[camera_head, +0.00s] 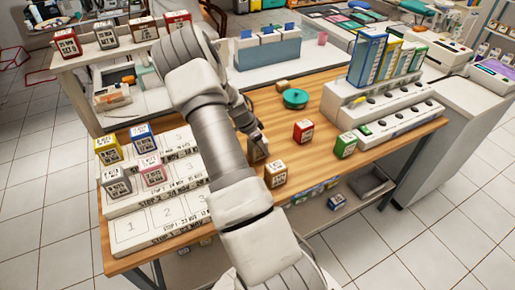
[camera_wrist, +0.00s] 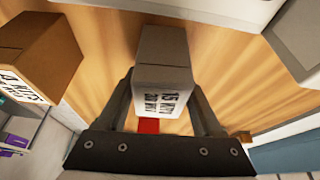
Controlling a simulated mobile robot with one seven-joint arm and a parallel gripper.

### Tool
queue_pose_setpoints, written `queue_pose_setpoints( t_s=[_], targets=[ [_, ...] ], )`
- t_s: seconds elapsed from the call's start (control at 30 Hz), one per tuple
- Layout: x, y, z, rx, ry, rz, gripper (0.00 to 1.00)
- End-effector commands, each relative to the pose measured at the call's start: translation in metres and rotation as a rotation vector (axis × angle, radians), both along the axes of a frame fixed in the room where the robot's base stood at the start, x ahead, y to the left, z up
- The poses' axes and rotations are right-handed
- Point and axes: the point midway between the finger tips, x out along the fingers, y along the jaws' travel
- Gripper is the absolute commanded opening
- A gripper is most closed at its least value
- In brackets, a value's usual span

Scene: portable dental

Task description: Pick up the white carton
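A pale grey-white carton (camera_wrist: 162,58) with a dark-lettered label is in the middle of the wrist view, between the fingers of my gripper (camera_wrist: 164,85). One finger is on each side of it, close to its sides; I cannot tell whether they touch it. In the head view my gripper (camera_head: 258,140) reaches down at the middle of the wooden table (camera_head: 222,150), and the arm and fingers hide much of this carton (camera_head: 257,153). A brown carton (camera_head: 275,174) stands just in front of it and shows at the left of the wrist view (camera_wrist: 38,55).
Red (camera_head: 303,131) and green (camera_head: 345,145) cartons stand to the right, with a round green object (camera_head: 295,98) behind. A white stepped rack (camera_head: 155,205) holds several cartons at left. A white organizer (camera_head: 385,108) with upright boxes is at right.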

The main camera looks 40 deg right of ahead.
Motion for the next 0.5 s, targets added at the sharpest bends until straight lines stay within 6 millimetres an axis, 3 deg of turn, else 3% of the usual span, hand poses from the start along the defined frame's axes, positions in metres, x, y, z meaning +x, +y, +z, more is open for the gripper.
queue_pose_setpoints(
  t_s=[0.07,0.33,0.5],
  targets=[
    [0.0,0.0001,0.0002,0.0,0.0,0.0,0.51],
    [0.0,0.0001,0.0003,0.0,0.0,0.0,0.03],
    [0.0001,0.0,0.0004,0.0,0.0,0.0,0.0]
  ],
)
